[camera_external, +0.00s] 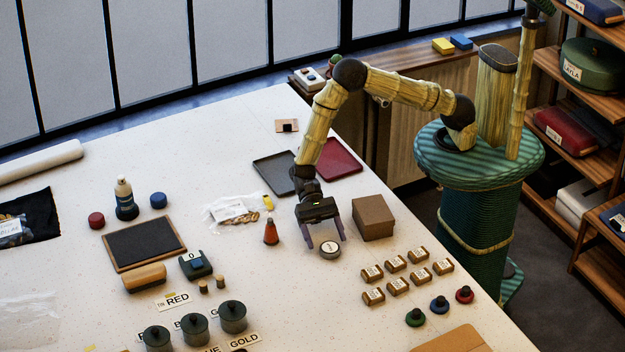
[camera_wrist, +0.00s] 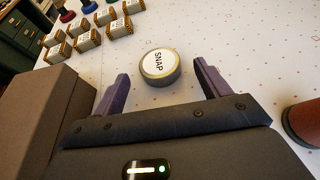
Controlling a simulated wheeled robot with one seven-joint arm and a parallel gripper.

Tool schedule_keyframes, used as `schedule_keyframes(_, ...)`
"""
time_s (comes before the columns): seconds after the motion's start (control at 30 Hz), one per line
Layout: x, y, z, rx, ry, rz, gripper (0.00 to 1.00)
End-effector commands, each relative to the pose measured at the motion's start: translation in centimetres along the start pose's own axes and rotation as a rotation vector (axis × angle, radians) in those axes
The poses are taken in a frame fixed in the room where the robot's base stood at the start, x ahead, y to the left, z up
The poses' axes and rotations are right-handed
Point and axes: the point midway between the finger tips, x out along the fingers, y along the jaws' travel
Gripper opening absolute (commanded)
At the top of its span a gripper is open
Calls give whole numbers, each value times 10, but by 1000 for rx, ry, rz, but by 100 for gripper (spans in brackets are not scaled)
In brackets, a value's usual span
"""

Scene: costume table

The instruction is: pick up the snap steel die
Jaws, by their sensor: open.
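The snap steel die (camera_external: 330,250) is a short round grey disc with a white top, lying flat on the table. In the wrist view the die (camera_wrist: 159,67) shows its top label reading SNAP. My gripper (camera_external: 326,243) is open and empty, pointing down at the die. In the wrist view its two purple fingers stand apart, and the gap between their tips (camera_wrist: 160,78) lines up with the die, which sits at or just beyond the tips. I cannot tell how high the fingertips are above the table.
A brown cardboard box (camera_external: 373,217) stands close on the right of my gripper, and a red-orange cone-shaped bottle (camera_external: 271,232) on the left. Several small labelled blocks (camera_external: 397,285) and round knobbed pieces (camera_external: 439,304) lie front right. Dark and red trays (camera_external: 337,160) lie behind.

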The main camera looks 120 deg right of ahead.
Motion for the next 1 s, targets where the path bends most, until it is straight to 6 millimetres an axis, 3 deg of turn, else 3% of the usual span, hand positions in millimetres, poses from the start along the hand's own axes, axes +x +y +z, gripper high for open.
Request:
schedule_keyframes(0.2, 25, 0, 3, -1, 0, 0, 75)
schedule_keyframes(0.73, 27, 0, 2, -1, 0, -1, 75)
schedule_keyframes(1.0, 26, 0, 2, -1, 0, -1, 24)
